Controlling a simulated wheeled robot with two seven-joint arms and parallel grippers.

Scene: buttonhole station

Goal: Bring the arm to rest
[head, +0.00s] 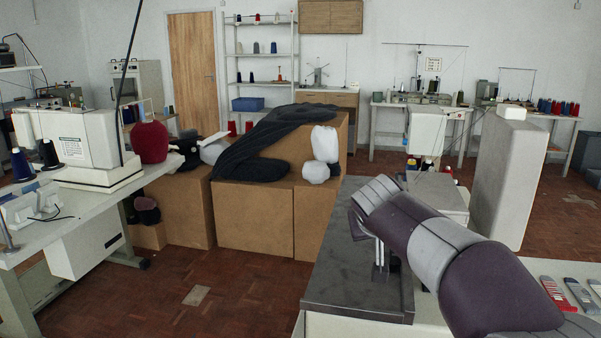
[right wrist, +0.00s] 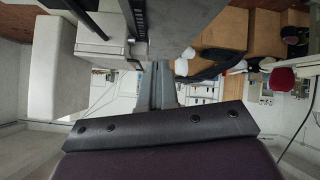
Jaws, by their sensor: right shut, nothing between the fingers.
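My right arm reaches in from the lower right in the head view, with purple and light grey covers. My right gripper (head: 381,268) is partly hidden under the forearm, close to the dark grey worktop (head: 345,280). Whether it touches the worktop cannot be told. In the right wrist view the gripper's fingers (right wrist: 157,85) are together and hold nothing. My left gripper is not in view.
Colored packets (head: 562,292) lie on the light surface at right. A tall pale padded block (head: 510,180) stands behind the worktop. Brown boxes (head: 252,215) bear dark fabric (head: 275,140). A sewing table (head: 95,205) stands left. The floor (head: 215,275) between is mostly clear.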

